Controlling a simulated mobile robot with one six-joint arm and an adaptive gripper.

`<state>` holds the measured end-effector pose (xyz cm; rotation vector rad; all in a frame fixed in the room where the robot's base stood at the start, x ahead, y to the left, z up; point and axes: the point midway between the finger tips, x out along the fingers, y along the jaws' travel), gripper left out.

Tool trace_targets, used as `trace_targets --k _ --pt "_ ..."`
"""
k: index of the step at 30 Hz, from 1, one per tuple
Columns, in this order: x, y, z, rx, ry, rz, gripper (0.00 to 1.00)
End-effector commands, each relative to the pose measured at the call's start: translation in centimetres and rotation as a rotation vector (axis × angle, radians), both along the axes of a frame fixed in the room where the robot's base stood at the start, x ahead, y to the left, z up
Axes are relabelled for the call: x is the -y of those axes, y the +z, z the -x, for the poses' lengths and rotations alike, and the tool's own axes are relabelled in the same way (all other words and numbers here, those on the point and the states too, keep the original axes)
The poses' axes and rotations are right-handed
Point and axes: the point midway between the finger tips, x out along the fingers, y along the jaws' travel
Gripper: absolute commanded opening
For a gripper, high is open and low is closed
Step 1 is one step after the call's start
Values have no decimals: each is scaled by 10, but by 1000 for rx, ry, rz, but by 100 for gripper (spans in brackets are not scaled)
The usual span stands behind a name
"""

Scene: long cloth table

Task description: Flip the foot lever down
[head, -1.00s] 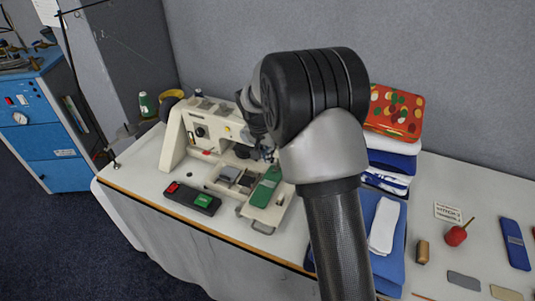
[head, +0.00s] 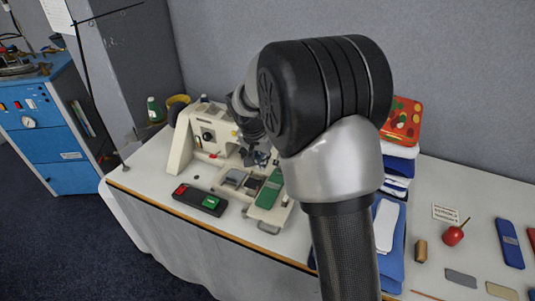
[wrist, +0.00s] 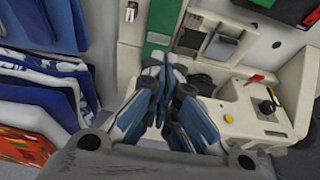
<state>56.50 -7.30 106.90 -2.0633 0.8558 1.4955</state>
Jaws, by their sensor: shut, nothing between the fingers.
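The cream sewing machine (head: 184,148) stands on the table; in the wrist view its body (wrist: 240,98) fills the right side. A small red piece (wrist: 257,77) sticks out from the body, right of my gripper; I cannot tell for sure whether it is the foot lever, or which way the lever is set. My gripper (wrist: 170,78) is shut and empty, with its fingers over the machine's needle area, which they partly hide. In the head view my gripper (head: 262,158) is in front of the machine head, partly hidden by my arm.
A green-topped plate (head: 269,190) lies in front of the machine, with a black box with red and green buttons (head: 200,199) to its left. Folded blue cloths (wrist: 40,80) are stacked close to my gripper. A red patterned tin (head: 402,122) sits on the stack.

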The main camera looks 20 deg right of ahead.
Motion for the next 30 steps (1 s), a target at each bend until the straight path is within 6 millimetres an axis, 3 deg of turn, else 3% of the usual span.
trace_targets --k 9,26,30 --pt "-32 16 33 -1 0 1 0" --pt "-35 17 36 0 -2 0 0" --pt "-35 27 42 2 15 1 0"
